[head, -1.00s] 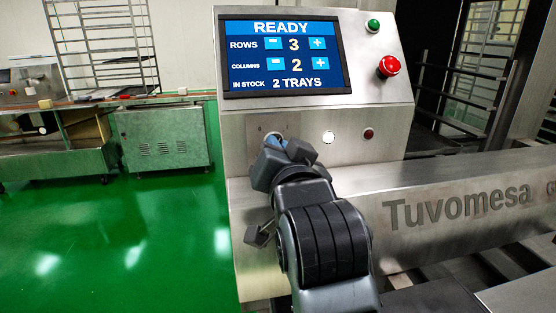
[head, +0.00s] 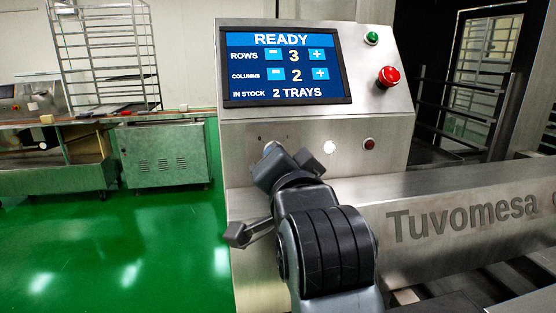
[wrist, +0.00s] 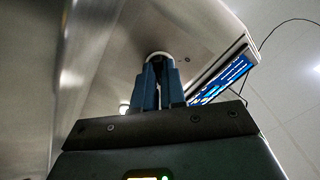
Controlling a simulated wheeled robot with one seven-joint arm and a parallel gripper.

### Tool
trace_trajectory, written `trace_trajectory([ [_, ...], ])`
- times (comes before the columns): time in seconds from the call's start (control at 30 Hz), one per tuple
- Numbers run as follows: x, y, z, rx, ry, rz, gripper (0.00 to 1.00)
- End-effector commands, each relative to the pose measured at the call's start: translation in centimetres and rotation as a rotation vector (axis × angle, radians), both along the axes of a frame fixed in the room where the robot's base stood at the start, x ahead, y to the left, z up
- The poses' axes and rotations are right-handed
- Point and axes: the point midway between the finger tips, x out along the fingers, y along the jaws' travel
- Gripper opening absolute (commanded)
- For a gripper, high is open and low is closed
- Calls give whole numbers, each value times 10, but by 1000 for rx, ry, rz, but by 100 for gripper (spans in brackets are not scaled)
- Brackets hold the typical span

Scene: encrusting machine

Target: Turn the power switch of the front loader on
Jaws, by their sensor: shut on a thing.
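The front loader is the steel machine with the slanted panel (head: 385,70). Its power switch (head: 268,146) is a round knob with a pale ring at the left of the lower panel, mostly hidden behind my gripper (head: 273,152) in the head view. In the wrist view the blue fingers of my gripper (wrist: 159,65) are closed on the switch, and its pale ring (wrist: 158,54) shows around the fingertips. The knob's exact angle is hidden. The screen (head: 285,70) reads READY, 3 rows, 2 columns, 2 trays in stock.
Right of the switch are a bright white lamp (head: 330,147) and a dark red one (head: 369,144). A green button (head: 372,38) and a red mushroom button (head: 387,77) sit above. The steel beam (head: 460,200) lies right of my arm. Green floor (head: 150,240) is clear at left.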

Motion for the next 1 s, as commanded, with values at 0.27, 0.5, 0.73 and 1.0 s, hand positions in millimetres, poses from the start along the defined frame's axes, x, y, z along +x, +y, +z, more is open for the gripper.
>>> trace_trajectory([
  [0.27,0,0,-1,0,3,0,22],
  [0.5,0,0,-1,0,1,0,36],
  [0.73,-5,-2,-1,-1,0,0,36],
  [1.0,-45,-12,-2,-1,0,1,36],
])
